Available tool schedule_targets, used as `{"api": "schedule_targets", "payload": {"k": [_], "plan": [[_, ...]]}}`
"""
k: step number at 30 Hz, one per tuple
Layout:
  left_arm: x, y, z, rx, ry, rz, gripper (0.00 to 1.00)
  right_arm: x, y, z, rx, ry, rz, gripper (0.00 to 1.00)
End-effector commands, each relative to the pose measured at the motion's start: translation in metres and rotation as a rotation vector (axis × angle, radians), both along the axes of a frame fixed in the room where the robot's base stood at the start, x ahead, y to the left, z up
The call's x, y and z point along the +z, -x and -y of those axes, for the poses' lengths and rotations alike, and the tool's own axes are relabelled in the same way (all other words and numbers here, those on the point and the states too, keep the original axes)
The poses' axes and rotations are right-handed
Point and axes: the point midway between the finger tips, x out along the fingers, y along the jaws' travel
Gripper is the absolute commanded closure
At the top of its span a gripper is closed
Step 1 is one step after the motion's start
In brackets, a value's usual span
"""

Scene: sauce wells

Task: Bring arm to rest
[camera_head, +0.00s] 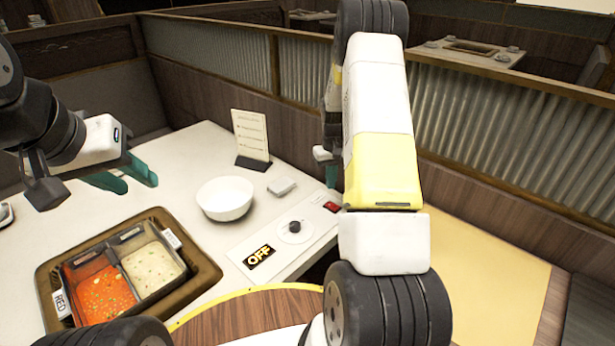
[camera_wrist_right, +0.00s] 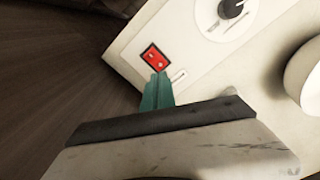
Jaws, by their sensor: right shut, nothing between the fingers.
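My right gripper (camera_wrist_right: 157,92) is shut and empty. In the right wrist view its teal fingers are together, with their tips in line with the lower edge of a red switch (camera_wrist_right: 155,58); I cannot tell whether they touch it. In the head view my right arm hides most of that gripper, and the red switch (camera_head: 331,207) shows just left of the arm. My left gripper (camera_head: 140,176) is above the white table at the left, its teal fingers apart and nothing between them.
A brown tray (camera_head: 200,262) holds a red and a white sauce well. A white bowl (camera_head: 225,199), a menu stand (camera_head: 251,138), a small white block (camera_head: 282,186), a black knob (camera_head: 295,227) and an OFF label (camera_head: 259,257) are on the table (camera_head: 190,150). Booth partitions stand behind.

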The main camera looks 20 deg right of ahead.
Motion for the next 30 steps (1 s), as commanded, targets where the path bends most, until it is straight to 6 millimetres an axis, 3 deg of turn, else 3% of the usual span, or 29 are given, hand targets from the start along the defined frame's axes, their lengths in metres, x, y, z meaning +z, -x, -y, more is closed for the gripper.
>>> {"api": "schedule_targets", "payload": {"k": [4,7,14,21,24,30], "plan": [[0.000,0.000,0.000,0.000,0.000,0.000,0.64,0.005,0.000,-0.001,-0.001,-0.001,0.006,1.00],[0.000,0.000,0.000,0.000,0.000,0.000,0.64,0.029,0.002,-0.008,-0.002,-0.007,0.031,1.00],[0.000,0.000,0.000,0.000,0.000,0.000,0.64,0.135,0.032,-0.044,-0.009,-0.042,0.144,1.00],[0.000,0.000,0.000,0.000,0.000,0.000,0.64,0.230,0.095,-0.086,-0.003,-0.088,0.269,1.00],[0.000,0.000,0.000,0.000,0.000,0.000,0.64,0.259,0.127,-0.102,0.005,-0.107,0.319,1.00],[0.000,0.000,0.000,0.000,0.000,0.000,0.64,0.298,0.198,-0.130,0.021,-0.142,0.419,1.00]]}}
